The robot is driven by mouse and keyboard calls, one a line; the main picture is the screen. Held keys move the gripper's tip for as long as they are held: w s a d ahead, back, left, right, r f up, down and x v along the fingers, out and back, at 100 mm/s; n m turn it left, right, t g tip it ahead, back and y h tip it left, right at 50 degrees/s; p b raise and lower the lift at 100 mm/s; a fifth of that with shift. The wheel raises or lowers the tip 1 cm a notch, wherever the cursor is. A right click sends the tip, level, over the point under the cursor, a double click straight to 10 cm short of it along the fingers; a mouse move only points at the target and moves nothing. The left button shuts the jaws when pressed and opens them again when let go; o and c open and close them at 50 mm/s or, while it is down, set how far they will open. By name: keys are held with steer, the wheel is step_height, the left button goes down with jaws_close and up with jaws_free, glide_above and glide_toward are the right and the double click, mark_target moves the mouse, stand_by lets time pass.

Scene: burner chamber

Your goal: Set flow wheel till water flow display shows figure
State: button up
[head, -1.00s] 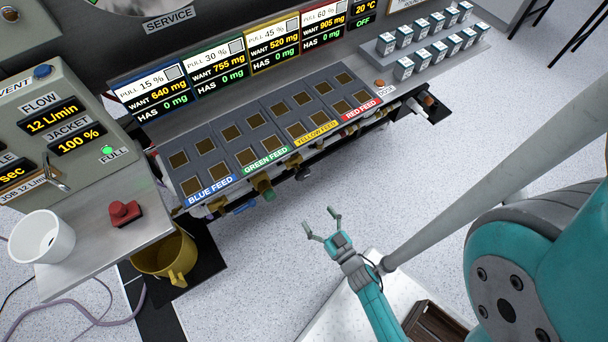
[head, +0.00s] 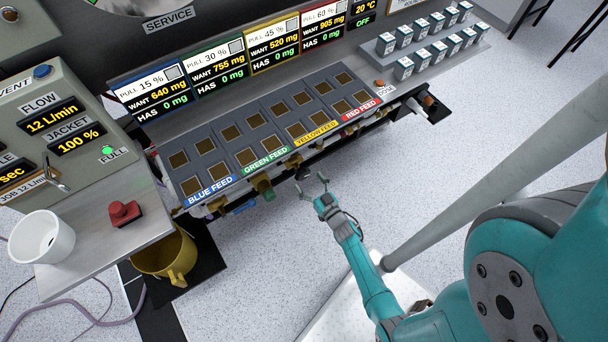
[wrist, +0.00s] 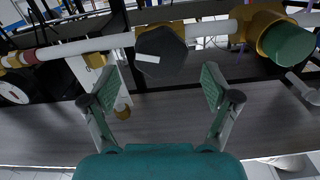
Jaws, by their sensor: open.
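The flow display (head: 53,117) on the left console in the head view reads 12 L/min. In the wrist view a dark faceted knob with a white stripe (wrist: 162,51) sits on a brass fitting on a white pipe, just beyond my fingertips and roughly centred between them. I cannot tell for sure whether it is the flow wheel. My gripper (head: 313,186) is open and empty, in front of the feed bench's underside near the yellow feed. In the wrist view its two fingers (wrist: 155,88) are spread wide and appear apart from the knob.
A green-capped brass valve (wrist: 288,43) is right of the knob. A round gauge (wrist: 13,92) is at left. A dark shelf board (wrist: 160,125) runs below the pipe.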

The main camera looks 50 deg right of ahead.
mark_target(305, 176)
steer(key=shift+x, duration=1.75)
steer(key=c, duration=1.2)
